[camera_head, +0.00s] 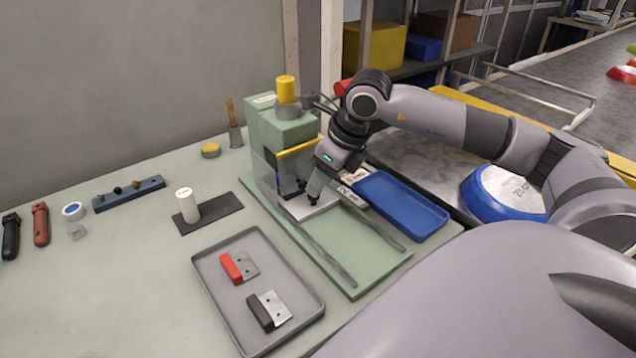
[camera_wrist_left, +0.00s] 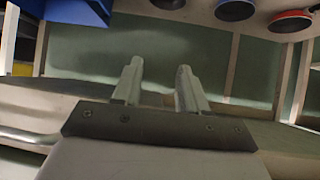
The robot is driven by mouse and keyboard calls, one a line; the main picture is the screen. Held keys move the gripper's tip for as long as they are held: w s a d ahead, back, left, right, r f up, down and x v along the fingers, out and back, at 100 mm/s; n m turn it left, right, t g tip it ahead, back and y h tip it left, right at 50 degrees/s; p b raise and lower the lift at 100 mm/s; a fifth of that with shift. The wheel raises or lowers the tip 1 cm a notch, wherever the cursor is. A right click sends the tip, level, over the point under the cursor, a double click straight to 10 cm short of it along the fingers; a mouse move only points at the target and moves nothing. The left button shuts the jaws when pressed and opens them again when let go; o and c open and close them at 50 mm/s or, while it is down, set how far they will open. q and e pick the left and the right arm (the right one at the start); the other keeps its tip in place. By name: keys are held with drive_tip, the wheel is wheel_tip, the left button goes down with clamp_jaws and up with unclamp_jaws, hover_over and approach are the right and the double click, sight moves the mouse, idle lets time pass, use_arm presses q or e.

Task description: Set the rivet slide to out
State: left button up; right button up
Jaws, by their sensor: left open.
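The green rivet press (camera_head: 283,128) with a yellow knob on top stands at the right part of the bench. Its slide, a light plate (camera_head: 326,203), sits at the press end of two rails (camera_head: 368,232) on a green base. My right gripper (camera_head: 313,198) reaches down from the right with its fingertips at the plate. The fingers are small and dark, so I cannot tell whether they touch the plate or hold anything. My left gripper (camera_wrist_left: 158,72) shows only in the left wrist view, with its two fingers apart and nothing between them.
A grey tray (camera_head: 212,282) with a red and a black part lies in front of the press. A blue tray (camera_head: 402,205) lies right of it. The rails' front stretch is clear. A white cylinder (camera_head: 187,205) stands on a dark mat to the left.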

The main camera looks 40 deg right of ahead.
use_arm(q)
drive_tip(key=shift+s+f, duration=0.1)
drive_tip(key=shift+f, duration=0.1)
use_arm(e)
drive_tip(key=shift+x, duration=1.55)
clamp_jaws()
use_arm(q)
drive_tip(key=shift+r, duration=0.2)
